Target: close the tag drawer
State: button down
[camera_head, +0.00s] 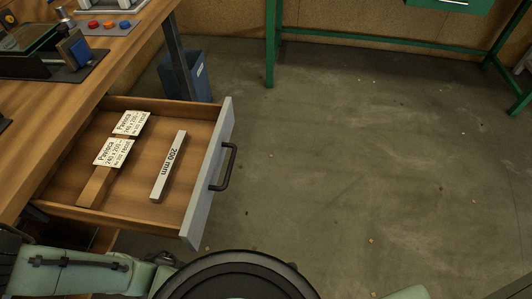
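The tag drawer (138,208) is pulled far out from under the wooden workbench at the left. It has wooden sides, a grey front panel (208,178) and a dark bar handle (228,167) facing right. Two white printed tags (114,152) lie inside on a wooden strip (96,187). A light bar marked "200 mm" (168,166) lies beside them. My arm shows along the bottom edge, below the drawer's near side. My gripper's fingers are not in view.
The workbench (98,75) holds a dark fixture (70,60) and a panel with coloured buttons (108,24). A blue bin (184,77) stands behind the drawer. A green-framed table (271,50) is at the back. The concrete floor (370,150) to the right is clear.

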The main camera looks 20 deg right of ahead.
aim_at(74, 188)
jog(key=k+l+u, duration=0.15)
jog(key=l+u, duration=0.15)
jog(key=l, duration=0.25)
jog(key=k+l+z, duration=0.1)
jog(key=z, duration=0.4)
jog(key=k+l+z, duration=0.15)
jog(key=z, duration=0.35)
